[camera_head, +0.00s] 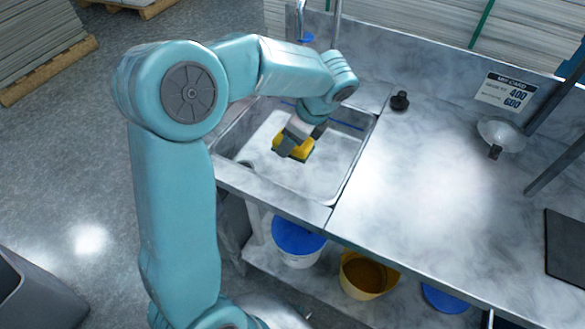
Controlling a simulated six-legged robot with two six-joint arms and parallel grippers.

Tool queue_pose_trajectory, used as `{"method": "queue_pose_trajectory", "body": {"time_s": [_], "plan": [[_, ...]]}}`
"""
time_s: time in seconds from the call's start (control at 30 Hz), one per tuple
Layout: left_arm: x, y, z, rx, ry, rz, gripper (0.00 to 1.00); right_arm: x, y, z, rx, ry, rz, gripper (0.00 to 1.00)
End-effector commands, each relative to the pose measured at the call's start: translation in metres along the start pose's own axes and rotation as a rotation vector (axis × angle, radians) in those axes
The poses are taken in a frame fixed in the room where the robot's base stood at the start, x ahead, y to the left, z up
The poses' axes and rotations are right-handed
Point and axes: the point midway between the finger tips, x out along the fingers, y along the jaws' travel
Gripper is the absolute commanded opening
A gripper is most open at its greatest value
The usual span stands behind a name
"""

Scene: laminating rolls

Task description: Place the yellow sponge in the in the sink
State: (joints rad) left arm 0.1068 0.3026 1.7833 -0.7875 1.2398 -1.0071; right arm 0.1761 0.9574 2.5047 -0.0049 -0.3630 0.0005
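The yellow sponge (304,151) is in the head view, over the basin of the metal sink (348,150). My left gripper (290,150) is at the sponge, with its grey fingers on either side of it. The fingers look shut on the sponge and hide part of it. I cannot tell whether the sponge touches the sink bottom. My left arm reaches in from the left and bends down over the sink. My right gripper is not in view.
A metal counter (430,190) extends right of the sink. A black knob (399,101), a metal bowl (502,135) and a sign (505,91) stand along its back. A faucet (300,20) is behind the sink. Buckets, one blue-lidded (298,238) and one yellow (365,274), stand below.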

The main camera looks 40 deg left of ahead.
Motion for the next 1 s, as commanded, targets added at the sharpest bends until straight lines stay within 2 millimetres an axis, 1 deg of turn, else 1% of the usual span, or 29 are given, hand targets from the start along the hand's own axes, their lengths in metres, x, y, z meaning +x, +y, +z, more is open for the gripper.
{"method": "queue_pose_trajectory", "body": {"time_s": [0.03, 0.1, 0.2, 0.47, 0.63, 0.7, 0.9, 1.0], "plan": [[0.017, 0.001, -0.007, 0.002, -0.001, 0.005, 0.33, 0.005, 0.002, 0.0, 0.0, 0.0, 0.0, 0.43], [0.034, 0.001, -0.013, 0.002, -0.001, 0.005, 0.33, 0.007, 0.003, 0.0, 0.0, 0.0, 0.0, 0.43], [0.051, 0.0, -0.02, 0.001, 0.0, 0.003, 0.33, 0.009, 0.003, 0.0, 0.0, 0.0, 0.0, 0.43], [0.073, 0.0, -0.027, -0.001, 0.0, 0.002, 0.33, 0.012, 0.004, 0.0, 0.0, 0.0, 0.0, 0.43], [0.099, 0.0, -0.038, 0.001, 0.0, 0.002, 0.33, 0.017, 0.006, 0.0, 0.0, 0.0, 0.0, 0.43], [0.102, 0.0, -0.039, 0.0, 0.0, 0.001, 0.33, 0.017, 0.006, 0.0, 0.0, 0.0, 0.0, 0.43], [0.101, 0.0, -0.039, -0.001, 0.0, -0.001, 0.33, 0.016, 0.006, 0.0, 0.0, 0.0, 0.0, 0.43], [0.104, 0.0, -0.04, -0.001, 0.0, -0.001, 0.33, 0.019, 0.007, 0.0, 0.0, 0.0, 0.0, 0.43]]}}
